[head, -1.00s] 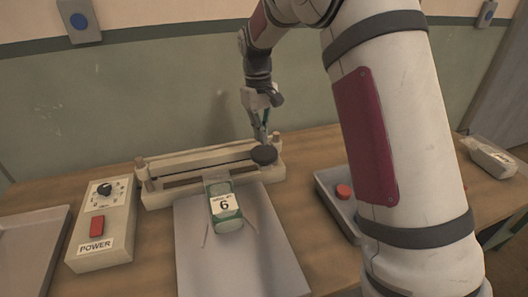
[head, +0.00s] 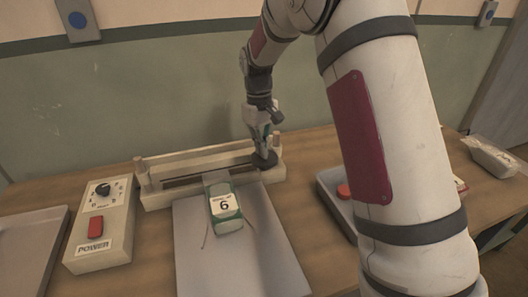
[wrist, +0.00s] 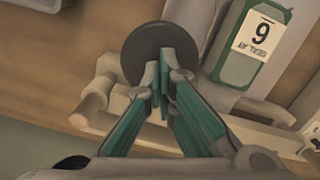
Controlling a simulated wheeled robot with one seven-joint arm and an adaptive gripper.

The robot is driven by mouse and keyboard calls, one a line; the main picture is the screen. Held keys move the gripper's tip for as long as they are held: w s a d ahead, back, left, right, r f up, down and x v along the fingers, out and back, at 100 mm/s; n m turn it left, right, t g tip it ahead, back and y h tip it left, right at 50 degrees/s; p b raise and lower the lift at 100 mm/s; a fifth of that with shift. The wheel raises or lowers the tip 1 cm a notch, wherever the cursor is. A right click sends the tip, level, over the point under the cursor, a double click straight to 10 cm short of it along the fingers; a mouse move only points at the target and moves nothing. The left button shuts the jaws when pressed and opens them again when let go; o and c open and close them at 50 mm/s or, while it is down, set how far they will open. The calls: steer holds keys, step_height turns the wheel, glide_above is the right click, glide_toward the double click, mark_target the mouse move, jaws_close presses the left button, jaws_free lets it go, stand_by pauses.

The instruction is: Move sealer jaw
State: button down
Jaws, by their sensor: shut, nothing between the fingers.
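The sealer jaw (head: 205,170) is a long pale bar with a dark strip at the back of the table. A round black knob (head: 272,160) sits at its right end; it also shows as a dark disc in the wrist view (wrist: 140,52). My gripper (head: 266,152) is at the knob, pointing down, with its green fingers closed together. In the wrist view my fingertips (wrist: 163,62) overlap the disc's edge; I cannot tell whether they touch it. A green packet labelled 6 (head: 223,224) lies with its far end at the sealer, and also shows in the wrist view (wrist: 238,62).
A control box marked POWER (head: 90,251) with a dial and red switch stands left. A grey plate (head: 250,268) lies in front of the sealer. A grey tray (head: 328,190) with a red round object is right, and a white packet (head: 490,157) lies far right.

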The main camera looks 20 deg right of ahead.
steer(key=shift+s+f, duration=0.1)
steer(key=shift+f, duration=1.4)
steer(key=w+b, duration=0.2)
steer(key=w+a, duration=0.1)
steer(key=shift+w+r+b, duration=0.15)
steer(key=shift+r+b, duration=0.1)
steer(key=shift+b, duration=0.15)
steer(key=shift+r, duration=0.35)
step_height(320, 180, up, 12)
steer(key=w, duration=0.1)
steer(key=shift+a, duration=0.15)
